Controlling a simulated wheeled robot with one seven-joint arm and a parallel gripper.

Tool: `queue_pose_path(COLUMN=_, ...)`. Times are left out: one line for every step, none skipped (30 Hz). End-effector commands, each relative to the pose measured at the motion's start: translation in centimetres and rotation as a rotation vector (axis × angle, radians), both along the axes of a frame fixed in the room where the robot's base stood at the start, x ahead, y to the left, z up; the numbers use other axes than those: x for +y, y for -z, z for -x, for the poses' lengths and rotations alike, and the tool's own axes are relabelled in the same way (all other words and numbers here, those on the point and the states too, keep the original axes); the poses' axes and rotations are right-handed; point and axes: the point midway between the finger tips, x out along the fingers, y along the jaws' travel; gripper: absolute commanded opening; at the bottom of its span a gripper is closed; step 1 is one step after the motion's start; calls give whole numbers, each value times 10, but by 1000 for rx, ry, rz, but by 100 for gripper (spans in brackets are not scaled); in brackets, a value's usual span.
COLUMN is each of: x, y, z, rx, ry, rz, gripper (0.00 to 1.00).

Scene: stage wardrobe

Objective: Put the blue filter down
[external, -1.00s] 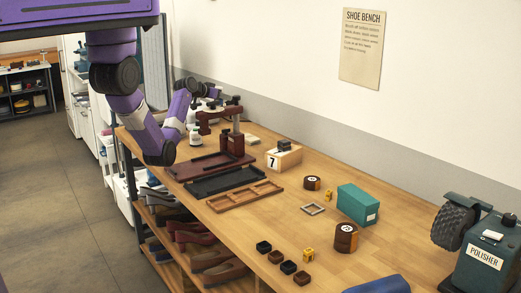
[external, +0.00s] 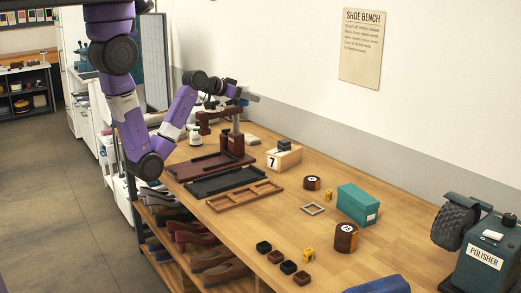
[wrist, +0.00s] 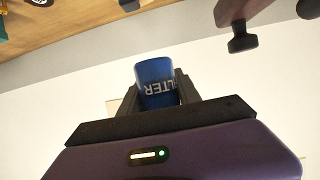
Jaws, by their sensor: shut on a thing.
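The blue filter (wrist: 154,78) is a blue cylinder with white lettering that shows upside down in the wrist view. My gripper (wrist: 157,90) is shut on it, with a dark finger on each side. In the external view my gripper (external: 250,97) is above the far part of the bench, near the wall and above the dark red press.
The wooden bench (external: 285,222) holds a dark red press (external: 232,141), a black tray (external: 225,181), a brown divided tray (external: 245,196), a block marked 7 (external: 284,158), a teal box (external: 358,204) and a polisher (external: 486,255). Bare wood shows between the brown tray and teal box.

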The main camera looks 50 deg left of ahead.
Motion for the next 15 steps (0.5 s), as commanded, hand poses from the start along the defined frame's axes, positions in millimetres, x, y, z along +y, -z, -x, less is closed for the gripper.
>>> queue_pose_path(x=-26, y=9, z=4, rx=3, ry=46, rz=1, gripper=0)
queue_pose_path(x=-40, y=13, z=6, rx=3, ry=71, rz=1, gripper=0)
queue_pose_path(x=-59, y=18, z=10, rx=2, ry=105, rz=1, gripper=0)
queue_pose_path(x=-73, y=23, z=13, rx=3, ry=131, rz=1, gripper=0)
queue_pose_path(x=-87, y=26, z=17, rx=3, ry=155, rz=2, gripper=0)
queue_pose_path(x=-105, y=31, z=22, rx=3, ry=188, rz=1, gripper=0)
queue_pose_path(x=-119, y=34, z=27, rx=3, ry=212, rz=1, gripper=0)
queue_pose_path(x=-133, y=38, z=32, rx=3, ry=237, rz=1, gripper=0)
queue_pose_path(x=-151, y=42, z=40, rx=2, ry=269, rz=1, gripper=0)
queue_pose_path(x=-164, y=45, z=46, rx=3, ry=294, rz=2, gripper=0)
queue_pose_path(x=-177, y=48, z=52, rx=3, ry=318, rz=2, gripper=0)
queue_pose_path(x=-194, y=52, z=62, rx=2, ry=349, rz=1, gripper=0)
queue_pose_path(x=-206, y=54, z=69, rx=2, ry=372, rz=1, gripper=0)
queue_pose_path(x=-219, y=57, z=78, rx=2, ry=397, rz=1, gripper=0)
queue_pose_path(x=-235, y=60, z=88, rx=2, ry=427, rz=2, gripper=0)
